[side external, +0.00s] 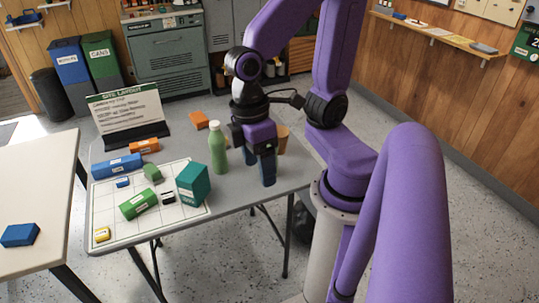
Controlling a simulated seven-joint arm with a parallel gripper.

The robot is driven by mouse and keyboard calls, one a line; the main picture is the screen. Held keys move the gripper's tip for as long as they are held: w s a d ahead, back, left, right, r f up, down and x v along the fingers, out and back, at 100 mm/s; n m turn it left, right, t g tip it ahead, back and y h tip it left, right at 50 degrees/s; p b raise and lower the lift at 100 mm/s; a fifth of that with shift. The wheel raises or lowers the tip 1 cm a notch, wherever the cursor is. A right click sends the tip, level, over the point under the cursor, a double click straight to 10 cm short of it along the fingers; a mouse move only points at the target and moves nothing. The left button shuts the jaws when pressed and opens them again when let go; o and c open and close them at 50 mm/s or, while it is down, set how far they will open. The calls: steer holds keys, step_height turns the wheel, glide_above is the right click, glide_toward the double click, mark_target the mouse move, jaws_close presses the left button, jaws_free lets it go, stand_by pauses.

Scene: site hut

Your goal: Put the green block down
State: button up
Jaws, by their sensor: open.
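A small green block (152,173) rests on the white grid sheet (112,222) on the grey table. A longer green block with a white label (138,203) lies in front of it on the same sheet. A teal box (193,184) stands at the sheet's right edge. I cannot tell which one the task calls the green block. My gripper (264,174) is open, pointing down over the right part of the table, to the right of these blocks. I see nothing held in it, though its far finger is partly hidden.
A green bottle (218,147) stands just left of my gripper; a tan cup (283,137) is partly hidden behind it. Blue (117,167) and orange (145,145) blocks lie near the sign board (128,112). Small blue, white-and-black and yellow pieces share the sheet. The front right tabletop is clear.

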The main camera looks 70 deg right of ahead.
steer(key=d+n, duration=0.1)
steer(key=s+d+n+t, duration=0.1)
steer(key=shift+s+r+n+t, duration=0.3)
steer(key=shift+n, duration=0.1)
stand_by(1.1)
